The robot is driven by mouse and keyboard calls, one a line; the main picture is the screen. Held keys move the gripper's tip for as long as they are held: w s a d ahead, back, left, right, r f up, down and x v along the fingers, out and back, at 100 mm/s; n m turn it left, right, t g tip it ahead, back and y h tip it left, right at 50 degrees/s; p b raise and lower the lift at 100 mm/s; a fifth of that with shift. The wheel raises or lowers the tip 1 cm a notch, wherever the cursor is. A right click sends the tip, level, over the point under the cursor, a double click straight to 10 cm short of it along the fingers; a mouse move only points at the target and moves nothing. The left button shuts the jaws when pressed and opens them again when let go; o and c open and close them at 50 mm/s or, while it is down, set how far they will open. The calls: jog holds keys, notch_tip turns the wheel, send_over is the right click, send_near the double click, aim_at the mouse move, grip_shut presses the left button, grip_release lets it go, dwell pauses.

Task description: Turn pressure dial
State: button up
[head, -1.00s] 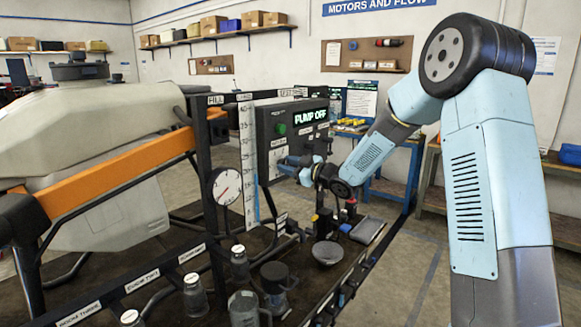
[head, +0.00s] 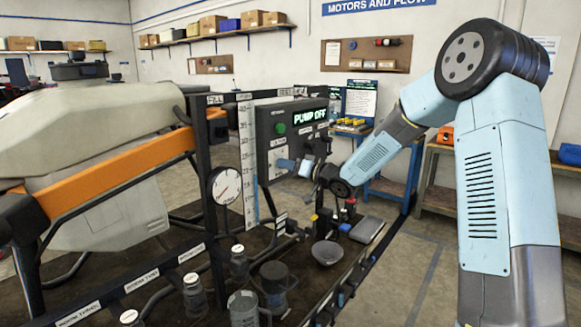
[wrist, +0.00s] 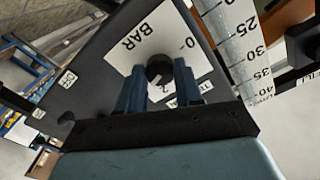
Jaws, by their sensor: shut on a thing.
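The pressure dial (wrist: 160,69) is a small black round knob on a white plate marked BAR (wrist: 128,58), set on the dark control box (head: 270,152). In the wrist view the blue fingers of my gripper (wrist: 160,84) stand on either side of the knob and are shut on it. The numbers on the plate are partly covered by the fingers. In the head view my gripper (head: 284,164) reaches the front of the box from the right, and the knob is hidden there. The box display (head: 310,116) reads PUMP OFF, and a green button (head: 280,129) sits to its left.
A round gauge (head: 226,185) and an upright white scale (head: 248,165) stand left of the box. Below are a grey bowl (head: 326,252), a dark jug (head: 274,280) and several small jars. A large pale tank (head: 90,120) fills the left.

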jog(key=shift+f+m, duration=0.2)
jog(key=shift+m, duration=1.4)
jog(key=o, duration=1)
jog(key=shift+r, duration=0.1)
jog(key=shift+o, duration=0.2)
jog(key=shift+d, duration=0.1)
jog(key=v, duration=1.3)
jog(key=shift+s+d, duration=0.2)
